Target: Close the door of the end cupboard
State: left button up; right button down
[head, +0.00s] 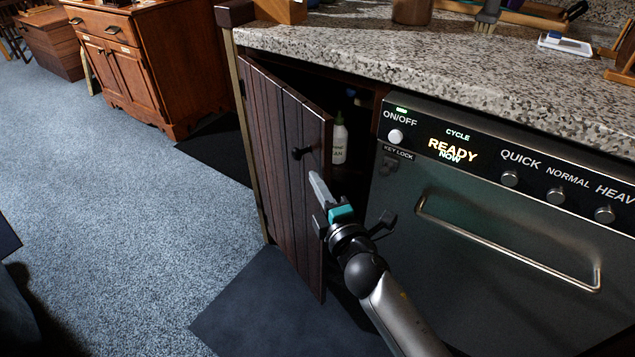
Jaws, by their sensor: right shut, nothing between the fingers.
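The end cupboard's door (275,150) is dark planked wood with a small black knob (301,153). It is hinged at the left and stands partly open, leaving a gap on its right side. Through the gap a white bottle (339,143) shows inside the dark cupboard. My right gripper (314,176) is shut and empty, with its tips just below the knob, in front of the door's free edge. I cannot tell if it touches the door. My left gripper is not in view.
A dishwasher (480,230) with a bar handle (510,245) stands right of the cupboard. A granite counter (440,60) runs above, holding small items. A dark mat (270,310) lies below. Blue carpet (120,200) is open at left, with a wooden cabinet (150,60) behind.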

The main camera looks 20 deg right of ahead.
jog(key=w+d+n+y, duration=0.1)
jog(key=w+d+y, duration=0.1)
jog(key=d, duration=0.7)
jog(key=shift+w+d+n+y+p, duration=0.3)
jog(key=shift+w+d+p, duration=0.1)
jog(key=shift+w, duration=0.45)
